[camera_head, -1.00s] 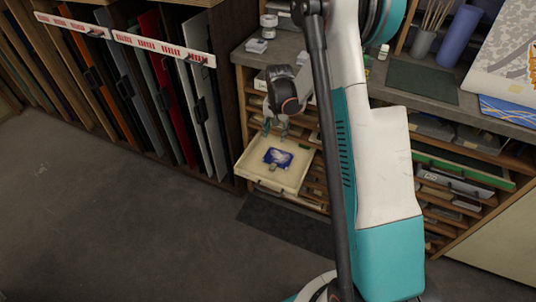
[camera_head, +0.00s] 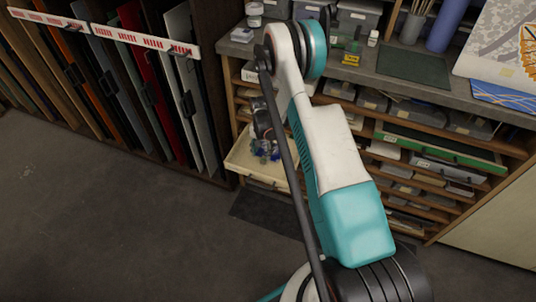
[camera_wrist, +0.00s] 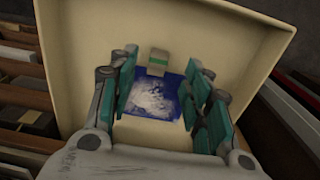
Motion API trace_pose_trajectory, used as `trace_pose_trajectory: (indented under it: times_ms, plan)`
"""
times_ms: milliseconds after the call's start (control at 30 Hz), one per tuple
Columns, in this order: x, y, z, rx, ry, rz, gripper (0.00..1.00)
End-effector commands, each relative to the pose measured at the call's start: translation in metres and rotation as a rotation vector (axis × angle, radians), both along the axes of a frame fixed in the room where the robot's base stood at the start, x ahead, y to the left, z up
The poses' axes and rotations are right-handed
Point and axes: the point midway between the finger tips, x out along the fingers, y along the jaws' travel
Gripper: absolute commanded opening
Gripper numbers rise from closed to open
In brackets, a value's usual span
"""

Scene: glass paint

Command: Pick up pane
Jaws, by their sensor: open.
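The pane (camera_wrist: 152,101) is a small blue piece with a whitish patch. It lies in the pulled-out cream drawer (camera_wrist: 106,30), which also shows in the head view (camera_head: 243,162). My gripper (camera_wrist: 165,85) is open in the wrist view, with teal fingers on the left and right of the pane. I cannot tell whether the fingers touch it. A small beige block with a green stripe (camera_wrist: 158,62) is at the pane's upper edge.
Other shelves (camera_head: 400,185) with boxes lie to the right, under a grey worktop (camera_head: 350,75). A rack of upright coloured panels (camera_head: 135,85) stands to the left. The floor (camera_head: 110,230) in front is clear.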

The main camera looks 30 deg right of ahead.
Motion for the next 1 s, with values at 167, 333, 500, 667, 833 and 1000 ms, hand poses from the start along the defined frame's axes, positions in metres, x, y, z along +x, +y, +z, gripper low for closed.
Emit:
trace_pose_trajectory:
  times_ms: [167,333,500,667,833,1000]
  plan:
    - [0.0,0.0,-0.01,0.0,0.0,0.0,0.45]
    - [0.0,0.0,-0.025,0.0,0.0,0.0,0.45]
    - [0.0,0.0,-0.051,0.0,0.0,0.0,0.45]
    - [0.0,-0.001,-0.061,0.0,0.0,0.0,0.45]
    - [0.0,0.0,-0.059,0.0,0.0,0.0,0.45]
    - [0.0,-0.001,-0.059,0.0,0.0,0.0,0.09]
